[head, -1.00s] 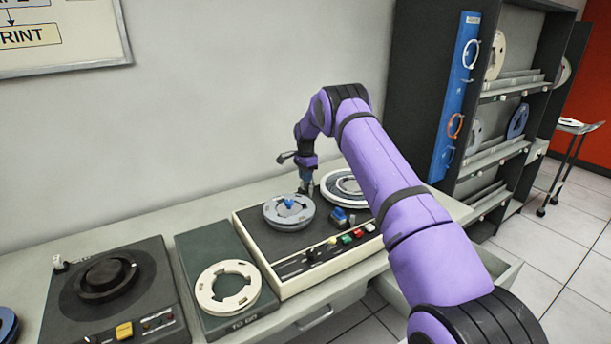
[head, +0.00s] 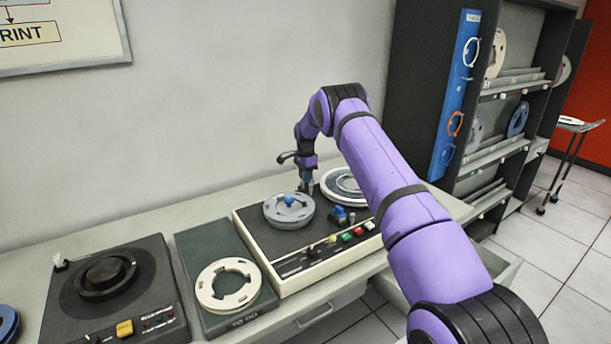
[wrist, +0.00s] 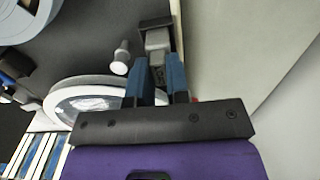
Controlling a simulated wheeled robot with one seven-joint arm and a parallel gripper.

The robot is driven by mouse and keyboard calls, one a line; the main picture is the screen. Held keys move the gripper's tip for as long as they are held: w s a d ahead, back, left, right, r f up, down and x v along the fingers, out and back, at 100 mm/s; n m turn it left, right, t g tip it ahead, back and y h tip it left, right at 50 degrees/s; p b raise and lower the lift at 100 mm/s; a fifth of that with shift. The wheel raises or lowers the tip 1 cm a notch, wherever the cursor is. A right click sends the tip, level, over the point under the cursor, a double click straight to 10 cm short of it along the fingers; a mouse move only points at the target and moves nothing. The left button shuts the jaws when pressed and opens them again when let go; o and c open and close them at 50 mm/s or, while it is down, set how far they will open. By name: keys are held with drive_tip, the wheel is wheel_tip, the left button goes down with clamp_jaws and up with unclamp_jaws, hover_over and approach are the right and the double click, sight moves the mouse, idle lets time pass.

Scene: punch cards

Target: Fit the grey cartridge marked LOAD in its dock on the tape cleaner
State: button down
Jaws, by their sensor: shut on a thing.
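The tape cleaner (head: 275,258) is a cream-sided machine with a dark top on the bench. My gripper (head: 306,187) points down at its back edge, between the two reels. In the wrist view my blue-fingered gripper (wrist: 157,75) is shut on a small grey block, the cartridge (wrist: 158,41). A dark bracket, seemingly the dock (wrist: 155,22), is at the cartridge's far end. They look in contact, but I cannot tell how deeply the cartridge sits. The LOAD marking is not readable, and the fingers hide part of the cartridge.
A grey reel (head: 277,212) with a blue hub and a white-rimmed reel (head: 329,187) flank my gripper. A pale post (wrist: 121,58) stands close to the fingers. A cream ring (head: 207,287) on a green plate and a dark turntable unit (head: 60,305) lie left. A shelf rack (head: 425,60) stands right.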

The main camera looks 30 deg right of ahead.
drive_tip(key=shift+f, duration=0.35)
drive_tip(key=c, duration=1)
unclamp_jaws()
drive_tip(key=shift+c, duration=1)
drive_tip(key=shift+r, duration=4)
